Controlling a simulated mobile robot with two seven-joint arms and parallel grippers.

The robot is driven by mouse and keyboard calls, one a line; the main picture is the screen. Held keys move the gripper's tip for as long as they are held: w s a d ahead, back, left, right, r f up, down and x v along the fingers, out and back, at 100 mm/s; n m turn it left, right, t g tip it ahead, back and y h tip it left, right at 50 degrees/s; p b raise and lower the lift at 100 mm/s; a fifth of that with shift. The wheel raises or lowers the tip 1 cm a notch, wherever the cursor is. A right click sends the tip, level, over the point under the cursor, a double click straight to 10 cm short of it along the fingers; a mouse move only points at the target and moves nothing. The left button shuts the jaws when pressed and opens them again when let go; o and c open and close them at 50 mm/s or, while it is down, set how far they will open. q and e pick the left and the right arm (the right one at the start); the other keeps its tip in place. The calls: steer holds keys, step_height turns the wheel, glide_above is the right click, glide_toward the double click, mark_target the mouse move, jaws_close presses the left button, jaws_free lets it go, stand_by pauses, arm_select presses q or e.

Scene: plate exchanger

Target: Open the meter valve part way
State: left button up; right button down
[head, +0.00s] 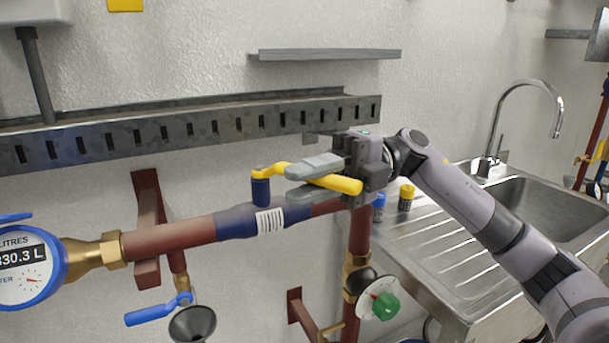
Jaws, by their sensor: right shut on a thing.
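The meter valve is a dark blue body (236,222) with a barcode label, set in a red-brown pipe. Its yellow lever (270,170) starts at the top of a blue stem (260,192) and runs right, roughly along the pipe. My right gripper (297,182) comes in from the right and is shut on the lever, its grey fingers on either side of it. The lever's rounded end (346,185) shows near the gripper body. The fingers hide the middle of the lever. My left gripper is not in view.
A round blue-rimmed water meter (24,270) sits left of the valve. A blue-lever tap (150,315) and a green-knobbed valve (385,306) are below the pipe. A slotted rail (190,127) runs above. A steel sink (540,215) stands at right.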

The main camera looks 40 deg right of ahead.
steer(key=c, duration=1.1)
jaws_free()
steer(key=shift+o, duration=0.2)
steer(key=d+b, duration=0.1)
steer(key=d, duration=0.6)
steer(key=shift+s+b, duration=0.3)
